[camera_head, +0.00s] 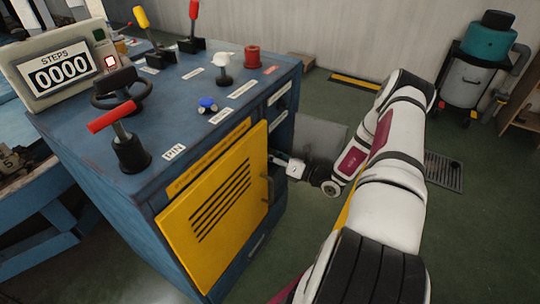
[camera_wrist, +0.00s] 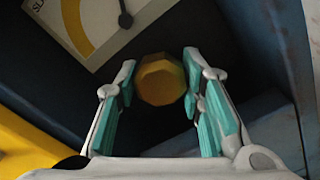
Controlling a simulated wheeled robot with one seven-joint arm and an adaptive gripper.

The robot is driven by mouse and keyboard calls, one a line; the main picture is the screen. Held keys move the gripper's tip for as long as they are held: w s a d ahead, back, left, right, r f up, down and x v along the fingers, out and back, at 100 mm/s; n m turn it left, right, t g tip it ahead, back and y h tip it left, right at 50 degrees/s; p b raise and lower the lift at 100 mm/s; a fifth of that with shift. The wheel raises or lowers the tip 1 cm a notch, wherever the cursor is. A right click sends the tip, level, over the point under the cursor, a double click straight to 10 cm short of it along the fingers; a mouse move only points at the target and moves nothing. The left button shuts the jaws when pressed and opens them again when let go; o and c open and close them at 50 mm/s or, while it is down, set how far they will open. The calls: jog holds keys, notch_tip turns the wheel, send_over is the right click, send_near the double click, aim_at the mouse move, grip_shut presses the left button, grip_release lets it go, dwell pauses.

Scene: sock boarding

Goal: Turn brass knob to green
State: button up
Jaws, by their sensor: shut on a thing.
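The brass knob (camera_wrist: 161,80) is a faceted, yellow-brown knob in the middle of the wrist view. My gripper (camera_wrist: 160,84) has its teal-padded fingers on either side of the knob and is shut on it. In the head view my gripper (camera_head: 284,163) reaches the right-hand side of the blue cabinet (camera_head: 105,155), and the knob is hidden there. A cream dial plate (camera_wrist: 60,12) with a yellow arc and a dark pointer shows at the wrist view's top left. Its lettering is cut off, and no green part of it is in view.
The cabinet's yellow slotted door (camera_head: 185,245) is close to my gripper, and its yellow edge (camera_wrist: 25,150) shows in the wrist view.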

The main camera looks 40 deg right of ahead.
jog(key=n+p, duration=0.1)
jog(key=n, duration=0.3)
jog(key=shift+n, duration=0.3)
jog(key=shift+n+p, duration=0.45)
jog(key=shift+n, duration=1.85)
jog(key=shift+f, duration=0.1)
jog(key=o, duration=1.2)
jog(key=shift+d, duration=0.1)
jog(key=v, duration=1.2)
